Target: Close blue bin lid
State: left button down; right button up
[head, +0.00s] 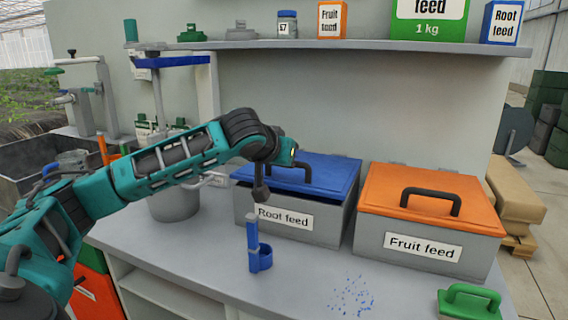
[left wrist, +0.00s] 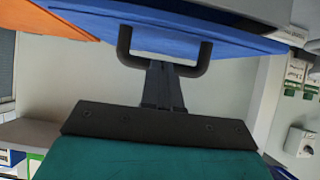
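The blue lid (head: 325,170) lies over the grey bin labelled "Root feed" (head: 290,222). It is almost level, with a dark gap under its front and right edges. Its dark handle (head: 295,172) stands on top. The blue lid (left wrist: 190,32) and handle (left wrist: 165,67) also show in the left wrist view, which looks upside down. My left gripper (left wrist: 165,70) has its fingers together, with the tips at the middle of the handle bar; they seem to touch it rather than pinch it. In the head view my left arm hides part of the lid, and the fingertips are unclear. My right gripper is not in view.
The "Fruit feed" bin with an orange lid (head: 430,195) stands close on the right. A blue scoop or holder (head: 260,258) is in front of the blue-lidded bin. Blue granules (head: 352,296) and a green-handled object (head: 470,302) are on the counter. A shelf (head: 340,45) runs above.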

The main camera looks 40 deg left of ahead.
pick_arm(q)
jog(key=shift+f+b, duration=0.3)
jog(key=shift+f, duration=0.1)
jog(key=shift+r, duration=0.1)
